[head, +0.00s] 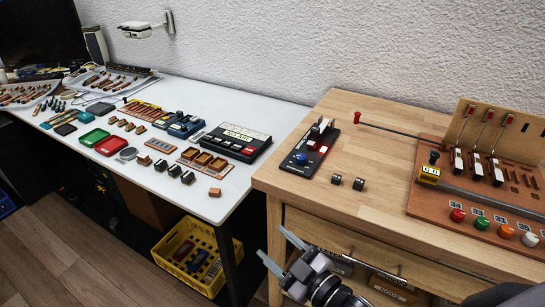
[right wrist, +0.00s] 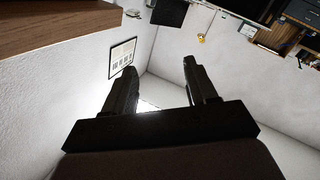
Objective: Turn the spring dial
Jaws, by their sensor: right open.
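I cannot tell for sure which part is the spring dial. A black panel (head: 308,148) with a round blue knob (head: 301,159) lies on the wooden table. A brown board (head: 470,190) at the right carries a yellow counter block (head: 429,174) with a black knob on top. My right gripper (head: 275,245) is open and empty, in front of the wooden table's left front corner and below its top. In the right wrist view its two fingers (right wrist: 159,65) stand apart with nothing between them. My left gripper is not in view.
Coloured buttons (head: 482,223) line the brown board. The white table (head: 215,205) is crowded. A yellow crate (head: 193,268) stands below.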

